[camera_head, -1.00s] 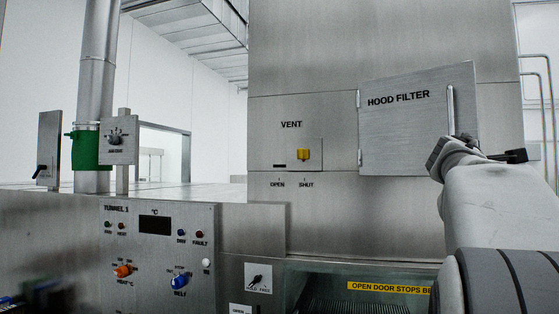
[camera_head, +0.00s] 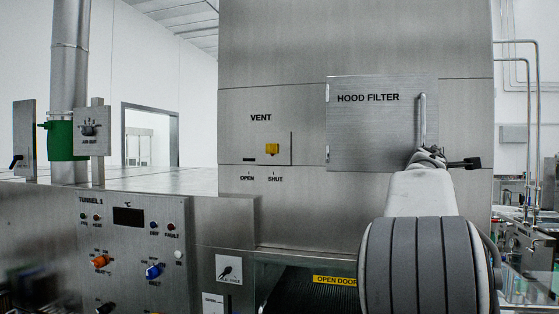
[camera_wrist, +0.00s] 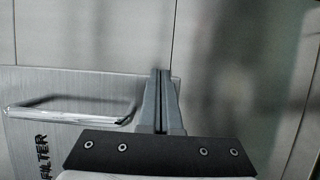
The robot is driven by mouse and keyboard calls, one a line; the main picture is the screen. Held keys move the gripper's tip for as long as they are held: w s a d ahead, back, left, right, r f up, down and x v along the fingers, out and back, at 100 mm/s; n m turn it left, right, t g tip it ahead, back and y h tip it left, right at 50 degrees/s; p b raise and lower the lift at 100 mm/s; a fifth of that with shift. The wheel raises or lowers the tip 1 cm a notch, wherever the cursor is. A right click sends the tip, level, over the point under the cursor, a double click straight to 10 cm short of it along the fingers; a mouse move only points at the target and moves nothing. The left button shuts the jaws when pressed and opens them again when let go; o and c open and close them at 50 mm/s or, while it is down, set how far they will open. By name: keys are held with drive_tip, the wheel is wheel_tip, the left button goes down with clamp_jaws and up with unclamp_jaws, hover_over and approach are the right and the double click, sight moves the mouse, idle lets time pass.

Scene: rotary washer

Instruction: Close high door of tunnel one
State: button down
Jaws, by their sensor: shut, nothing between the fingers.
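The high door is the steel panel marked HOOD FILTER (camera_head: 372,125), with a vertical bar handle (camera_head: 422,118) near its right edge and hinges on its left. It looks flush or nearly flush with the hood face; I cannot tell whether a small gap is left. My gripper (camera_head: 427,153) is at the lower right part of the door, below the handle. In the wrist view the door (camera_wrist: 60,90) and its handle (camera_wrist: 70,110) lie to the left. My gripper's fingers (camera_wrist: 161,78) are shut together, empty, over the door's free edge area. Contact is unclear.
The yellow vent slider (camera_head: 272,149) is left of the door. The Tunnel 1 control panel (camera_head: 130,245) with knobs is at lower left. An opening with a yellow label (camera_head: 334,281) lies below, partly hidden by my arm. Pipes (camera_head: 530,120) stand at right.

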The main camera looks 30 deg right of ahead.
drive_tip(key=shift+w+a+r+t, duration=0.1)
drive_tip(key=shift+w+r+t, duration=0.1)
drive_tip(key=shift+r+t, duration=0.15)
idle(0.3)
drive_tip(key=shift+f, duration=0.15)
